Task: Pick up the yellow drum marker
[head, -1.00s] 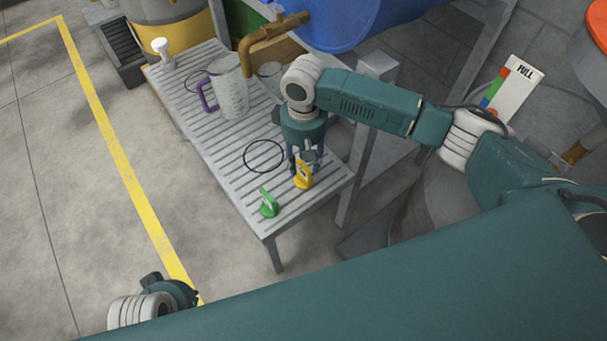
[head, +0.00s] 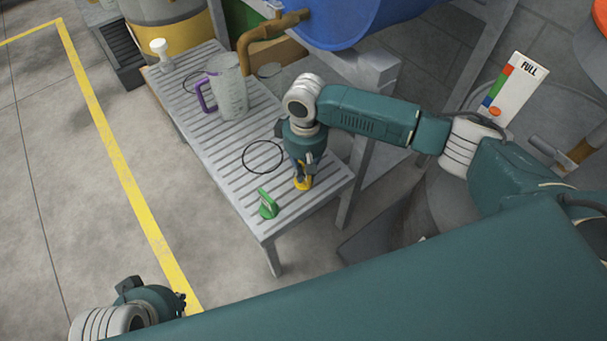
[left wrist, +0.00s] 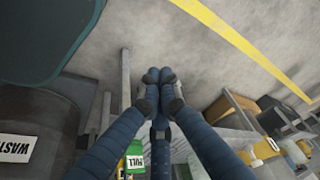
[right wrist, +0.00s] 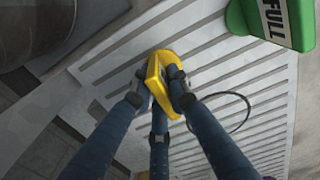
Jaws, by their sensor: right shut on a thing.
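The yellow drum marker (head: 302,184) stands near the front end of the slatted grey table. My right gripper (head: 307,167) points down at it from above. In the right wrist view, the right gripper's fingers (right wrist: 158,88) are closed on both sides of the yellow marker (right wrist: 160,70), which appears still at the table's surface. Its lettering is hidden. My left gripper (left wrist: 159,76) is away from the table over the floor, its fingertips together with nothing between them. In the head view only part of the left gripper shows, at the lower left.
A green marker (head: 268,205) reading FULL stands close by the yellow one, also in the right wrist view (right wrist: 272,22). A jug with a purple handle (head: 232,90), a black ring (head: 263,157) and a white-topped item (head: 161,52) are further back. A blue drum (head: 340,22) is behind.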

